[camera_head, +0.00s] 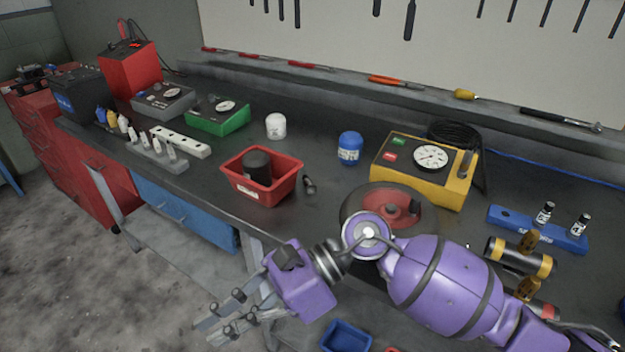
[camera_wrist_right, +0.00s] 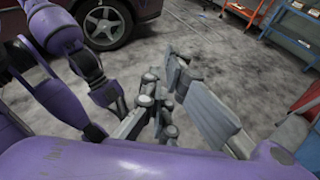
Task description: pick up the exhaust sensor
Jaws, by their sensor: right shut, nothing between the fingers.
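No part in view is plainly marked as the exhaust sensor. A small dark cylindrical part (camera_head: 309,185) lies on the bench just right of the red bin; I cannot tell whether it is the sensor. My right gripper (camera_head: 218,322) is in front of the bench's front edge, over the floor, well apart from that part. It is shut and empty. In the right wrist view its grey fingers (camera_wrist_right: 180,92) show against the concrete floor, with no bench object near them. My left gripper is not seen in the head view.
The red bin (camera_head: 284,187) holds a black cylinder (camera_head: 257,166). Behind stand a white jar (camera_head: 276,126), a blue canister (camera_head: 349,147) and a yellow gauge box (camera_head: 455,187). My right arm hides the bench's front right. A blue tray (camera_head: 345,338) sits low in front.

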